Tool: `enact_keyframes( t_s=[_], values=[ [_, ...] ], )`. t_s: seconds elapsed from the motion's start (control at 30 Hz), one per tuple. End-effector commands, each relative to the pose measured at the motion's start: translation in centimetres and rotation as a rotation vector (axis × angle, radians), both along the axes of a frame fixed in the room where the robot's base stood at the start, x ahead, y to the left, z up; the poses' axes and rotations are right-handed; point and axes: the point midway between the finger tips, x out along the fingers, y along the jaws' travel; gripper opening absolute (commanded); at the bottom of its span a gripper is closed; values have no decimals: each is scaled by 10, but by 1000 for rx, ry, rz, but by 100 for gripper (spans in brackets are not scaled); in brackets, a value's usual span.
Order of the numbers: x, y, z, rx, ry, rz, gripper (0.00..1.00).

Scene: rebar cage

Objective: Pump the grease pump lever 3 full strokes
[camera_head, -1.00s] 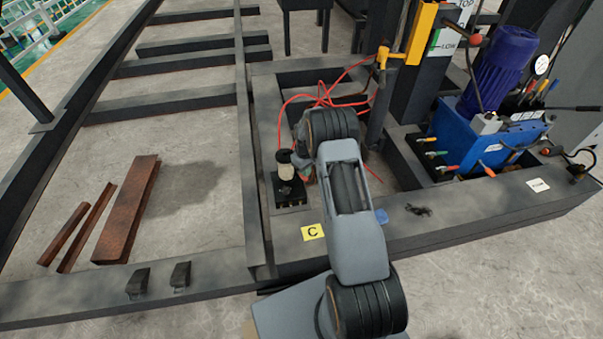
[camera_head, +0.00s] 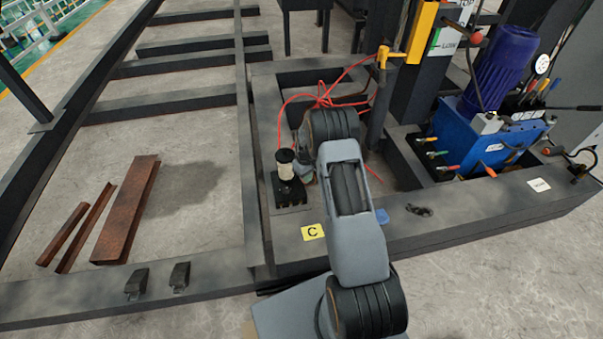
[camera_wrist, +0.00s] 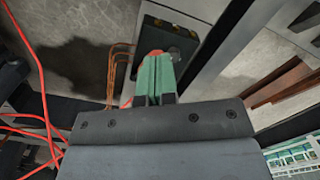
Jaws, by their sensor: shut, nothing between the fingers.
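The grease pump (camera_head: 287,180) stands on the dark frame beam at the middle of the head view, with a pale cylindrical reservoir on a black base. In the wrist view its dark base (camera_wrist: 190,32) lies just beyond my fingertips. My gripper (camera_wrist: 157,62) shows green fingers pressed together with nothing between them. A red-orange tip (camera_wrist: 152,54), perhaps the pump lever's end, shows right at the fingertips. I cannot tell whether they touch. In the head view my arm hides most of the gripper and the lever.
Red hoses (camera_head: 325,95) loop behind the pump and also show at the left of the wrist view. A yellow label C (camera_head: 313,232) is on the beam. A blue hydraulic unit (camera_head: 490,130) stands at the right. Rusty steel pieces (camera_head: 128,210) lie on the floor at left.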

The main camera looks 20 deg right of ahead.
Motion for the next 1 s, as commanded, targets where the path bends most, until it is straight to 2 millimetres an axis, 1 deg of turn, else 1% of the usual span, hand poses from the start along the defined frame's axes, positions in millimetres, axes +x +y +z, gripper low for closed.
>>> enact_keyframes(
  t_s=[0.4, 0.73, 1.0],
  values=[
    [-2, 0, -3, -1, -1, 0, 0],
    [-9, 2, -13, 0, -2, 0, 0],
    [-10, 2, -13, 0, -2, 0, 0]
  ],
)
